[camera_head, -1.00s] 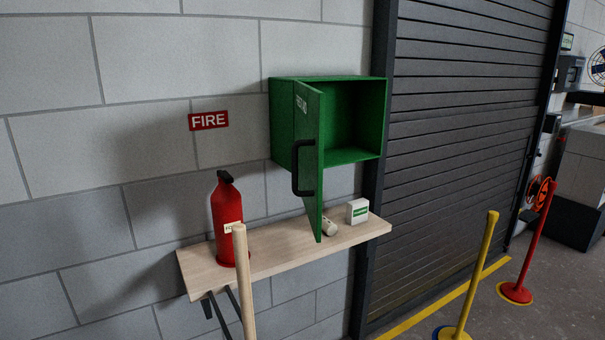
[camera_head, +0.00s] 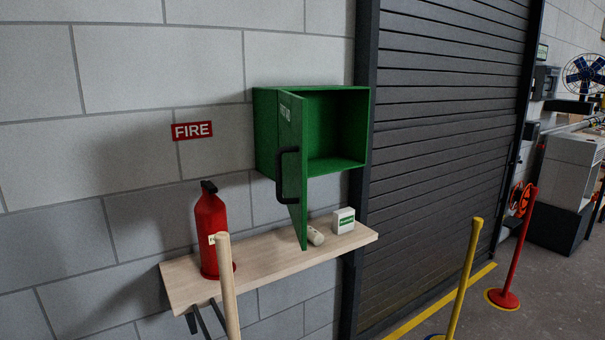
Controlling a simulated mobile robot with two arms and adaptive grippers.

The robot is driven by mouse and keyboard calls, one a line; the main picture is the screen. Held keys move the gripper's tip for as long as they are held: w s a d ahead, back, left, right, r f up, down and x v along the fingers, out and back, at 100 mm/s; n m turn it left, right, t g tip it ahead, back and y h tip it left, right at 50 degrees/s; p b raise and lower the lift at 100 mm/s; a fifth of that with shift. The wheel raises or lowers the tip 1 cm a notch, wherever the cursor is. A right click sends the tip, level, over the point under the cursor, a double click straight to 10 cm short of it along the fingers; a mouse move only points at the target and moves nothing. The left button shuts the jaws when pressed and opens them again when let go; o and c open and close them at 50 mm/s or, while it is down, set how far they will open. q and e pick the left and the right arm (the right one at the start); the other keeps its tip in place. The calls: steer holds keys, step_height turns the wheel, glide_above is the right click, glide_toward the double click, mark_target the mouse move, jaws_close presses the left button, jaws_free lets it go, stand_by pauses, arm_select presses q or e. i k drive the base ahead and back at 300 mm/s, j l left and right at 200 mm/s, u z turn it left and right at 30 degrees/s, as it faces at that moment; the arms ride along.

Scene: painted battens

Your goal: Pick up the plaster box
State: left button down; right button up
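The plaster box (camera_head: 343,220) is a small white box with a green label. It stands on the right part of a pale wooden shelf (camera_head: 265,262), below the green cabinet (camera_head: 337,130). A small whitish roll (camera_head: 315,236) lies just left of it, partly hidden by the cabinet's door. The cabinet's green door (camera_head: 292,165) with a black handle stands open, and the part of the cabinet I can see inside looks empty. Neither of my grippers shows in the head view.
A red fire extinguisher (camera_head: 211,230) stands at the shelf's left, with a pale wooden post (camera_head: 229,290) in front. A yellow post (camera_head: 466,280) and a red post (camera_head: 517,245) stand on the floor at right. A dark roller shutter (camera_head: 445,120) is beside the shelf.

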mark_target(343, 221)
steer(key=i+l, duration=0.1)
steer(key=l, duration=0.35)
steer(key=i+l+u, duration=0.1)
steer(key=l, duration=0.4)
steer(key=i+l, duration=0.15)
steer(key=l, duration=0.3)
